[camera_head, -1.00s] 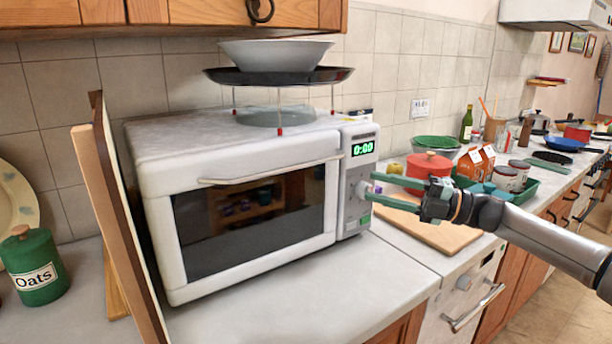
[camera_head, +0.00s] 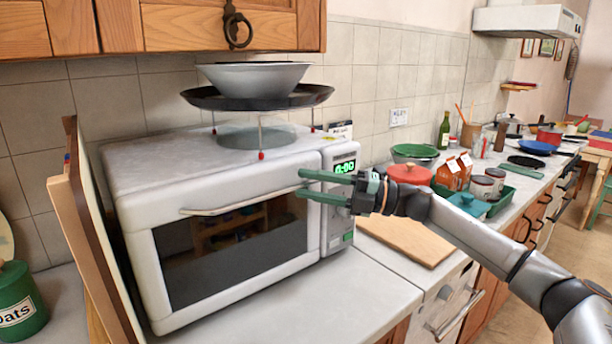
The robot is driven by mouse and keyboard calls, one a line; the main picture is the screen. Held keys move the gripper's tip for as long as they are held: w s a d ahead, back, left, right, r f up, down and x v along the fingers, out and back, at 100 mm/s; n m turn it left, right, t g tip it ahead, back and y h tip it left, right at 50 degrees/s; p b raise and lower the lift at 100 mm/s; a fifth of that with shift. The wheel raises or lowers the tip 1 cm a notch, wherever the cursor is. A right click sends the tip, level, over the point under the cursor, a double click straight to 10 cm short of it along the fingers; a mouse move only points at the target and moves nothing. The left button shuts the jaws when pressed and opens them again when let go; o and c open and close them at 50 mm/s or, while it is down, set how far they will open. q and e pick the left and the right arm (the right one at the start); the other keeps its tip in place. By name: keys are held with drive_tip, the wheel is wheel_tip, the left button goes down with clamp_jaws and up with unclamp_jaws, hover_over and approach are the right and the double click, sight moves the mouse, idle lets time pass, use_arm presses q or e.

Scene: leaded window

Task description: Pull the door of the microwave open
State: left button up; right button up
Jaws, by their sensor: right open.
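The white microwave (camera_head: 135,195) stands on the counter with its door (camera_head: 240,240) shut. A curved horizontal handle (camera_head: 235,204) runs along the top of the door. The control panel (camera_head: 338,205) at its right side shows a green 0:00 display. My right gripper (camera_head: 300,183) is open, with two green fingers pointing left. The fingers show in front of the control panel, their tips near the right end of the handle. I cannot tell whether they touch the microwave. Nothing is between the fingers. My left gripper is not in view.
A rack with a dark pan (camera_head: 258,102) and a bowl (camera_head: 254,80) stands on the microwave. Wooden boards (camera_head: 90,240) lean at its left, near a green oats jar (camera_head: 18,300). A wooden cutting board (camera_head: 405,238) lies to the right. Counter in front (camera_head: 300,300) is clear.

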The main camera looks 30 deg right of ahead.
drive_tip(key=shift+w+a, duration=0.4)
drive_tip(key=shift+a, duration=0.05)
clamp_jaws()
idle(1.2)
